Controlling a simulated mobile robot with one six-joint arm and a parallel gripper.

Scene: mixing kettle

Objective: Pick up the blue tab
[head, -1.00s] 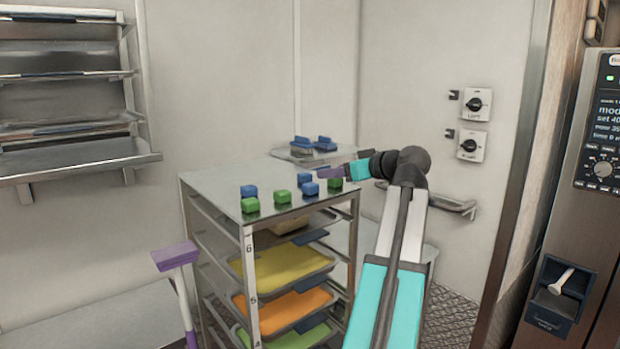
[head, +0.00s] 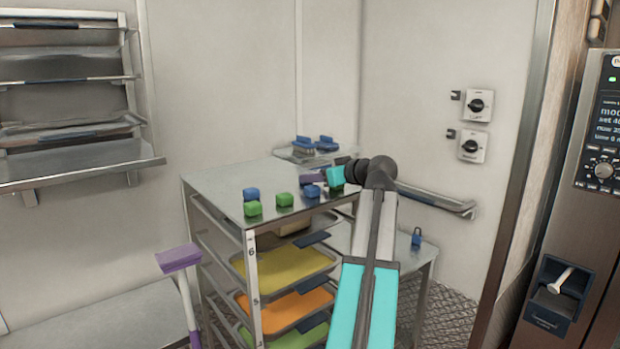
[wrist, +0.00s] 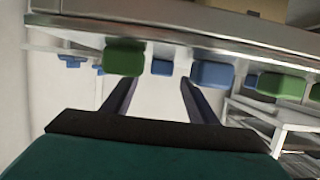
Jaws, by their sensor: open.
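My gripper (head: 313,179) is open, just above the rack's top near its right end. In the wrist view, my gripper (wrist: 159,82) has both fingers apart with nothing held. A small blue tab (wrist: 162,67) shows in the gap between and beyond the fingertips. A larger blue tab (wrist: 212,74) is just right of the right fingertip, and a green tab (wrist: 123,57) is by the left one. In the head view one blue tab (head: 312,191) shows below my gripper; my gripper and arm hide part of this group. Another blue tab (head: 251,194) stands farther left.
Green tabs stand on the rack top (head: 225,182): one at the front left (head: 253,209) and one nearer the middle (head: 284,199). Trays sit in the rack below. Blue-handled items (head: 326,142) lie on a shelf behind.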

